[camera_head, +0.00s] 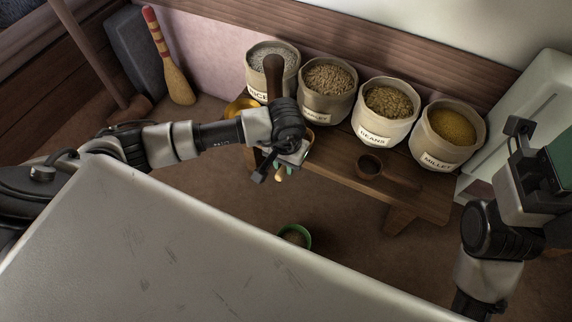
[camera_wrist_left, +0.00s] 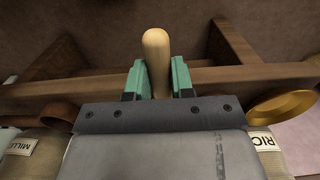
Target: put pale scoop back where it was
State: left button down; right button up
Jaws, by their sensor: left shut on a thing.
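My left gripper (camera_head: 284,172) is in front of the low bench, below the rice and barley sacks. It is shut on the pale scoop (camera_head: 280,178). In the left wrist view, the scoop's rounded pale wooden handle (camera_wrist_left: 156,50) stands out between the green fingers (camera_wrist_left: 157,80); its bowl is hidden. The rice sack (camera_head: 262,58), barley sack (camera_head: 326,86), beans sack (camera_head: 385,110) and millet sack (camera_head: 448,134) stand in a row on the bench (camera_head: 338,172). My right gripper (camera_head: 556,165) is at the right edge; its fingers are not clear.
A dark scoop (camera_head: 370,166) lies on the bench before the beans sack. A dark handle (camera_head: 273,75) rises in front of the rice sack. A brass bowl (camera_head: 240,107) is at the bench's left end. A green bowl (camera_head: 295,236) is on the floor. A brush (camera_head: 178,85) leans left.

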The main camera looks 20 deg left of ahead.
pick_arm(q)
jog(key=shift+f, duration=0.15)
jog(key=c, duration=1)
grip_release()
